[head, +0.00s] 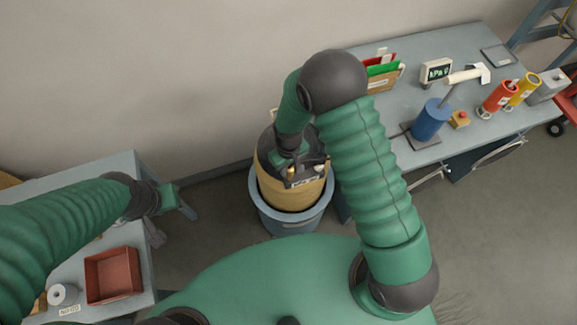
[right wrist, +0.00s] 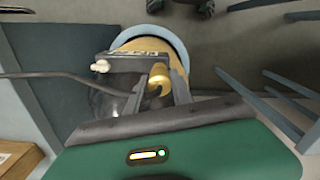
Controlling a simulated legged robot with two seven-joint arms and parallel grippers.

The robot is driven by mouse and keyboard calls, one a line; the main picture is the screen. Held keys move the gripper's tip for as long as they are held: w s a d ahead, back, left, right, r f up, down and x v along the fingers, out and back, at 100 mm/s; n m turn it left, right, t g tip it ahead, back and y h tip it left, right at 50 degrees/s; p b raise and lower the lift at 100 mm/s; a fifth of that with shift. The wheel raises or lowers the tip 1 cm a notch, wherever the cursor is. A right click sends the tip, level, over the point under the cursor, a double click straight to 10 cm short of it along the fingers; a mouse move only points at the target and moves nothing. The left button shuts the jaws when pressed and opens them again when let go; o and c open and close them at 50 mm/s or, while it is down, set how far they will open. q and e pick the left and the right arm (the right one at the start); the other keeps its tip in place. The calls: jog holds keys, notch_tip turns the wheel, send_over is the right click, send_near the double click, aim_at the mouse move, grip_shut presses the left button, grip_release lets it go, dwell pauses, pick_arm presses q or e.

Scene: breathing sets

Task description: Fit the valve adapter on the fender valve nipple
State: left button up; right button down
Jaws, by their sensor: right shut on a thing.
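The fender (head: 308,195) is a tan cylinder with a dark top, upright in a blue-grey tub (head: 277,220) in the head view. My right gripper (head: 296,176) is low over its top. In the right wrist view my right gripper (right wrist: 160,88) is shut on a brass piece (right wrist: 158,80), which looks like the valve adapter, with the tan fender (right wrist: 165,43) just beyond. The valve nipple is not clearly visible, so I cannot tell whether the adapter touches it. My left gripper (head: 168,198) is beside the left table, its jaws unclear.
A dark hose (right wrist: 50,75) runs to the right gripper in the wrist view. The left table (head: 120,168) holds a red tray (head: 113,274) and a grey roll (head: 62,294). The right bench (head: 450,55) holds a gauge (head: 436,71), a blue pump (head: 431,120), and red and yellow cylinders.

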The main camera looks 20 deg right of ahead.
jog(key=shift+f+b, duration=0.95)
jog(key=shift+f, duration=0.5)
jog(key=c, duration=1)
grip_release()
jog(key=shift+c, duration=0.2)
notch_tip(320, 180, up, 17)
jog(key=b, duration=0.1)
jog(key=shift+b, duration=0.35)
jog(key=shift+w+f, duration=0.1)
jog(key=s+d+f+m+t+b, duration=0.1)
jog(key=s+d+m+t+b, duration=0.1)
jog(key=s+d, duration=0.5)
jog(key=shift+s+m+t, duration=0.3)
jog(key=shift+s+m, duration=0.4)
jog(key=shift+s, duration=0.6)
